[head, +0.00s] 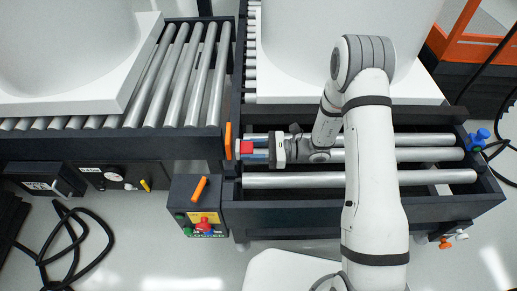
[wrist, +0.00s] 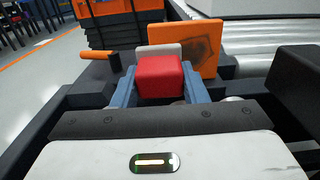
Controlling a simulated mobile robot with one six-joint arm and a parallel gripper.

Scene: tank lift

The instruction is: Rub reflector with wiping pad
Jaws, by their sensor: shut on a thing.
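My gripper (head: 255,153) is shut on the wiping pad, a red block (wrist: 160,78) with a pale plate (wrist: 158,51) on its far side. The blue fingers grip the red block from both sides. The pad (head: 246,147) also shows in the head view. The reflector is an upright orange plate (wrist: 210,36) just beyond the pad, with a dark smudge on its face. In the head view the reflector (head: 228,141) is a thin orange strip just left of the pad. The pad's plate hides part of the reflector's left side. I cannot tell whether they touch.
Rollers (head: 185,75) carry a white tank (head: 75,106) at the left. Another white tank stands behind the roller frame (head: 350,211) under my arm. A control box (head: 180,212) with an orange lever (head: 199,189) stands in front. Black cables lie on the floor.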

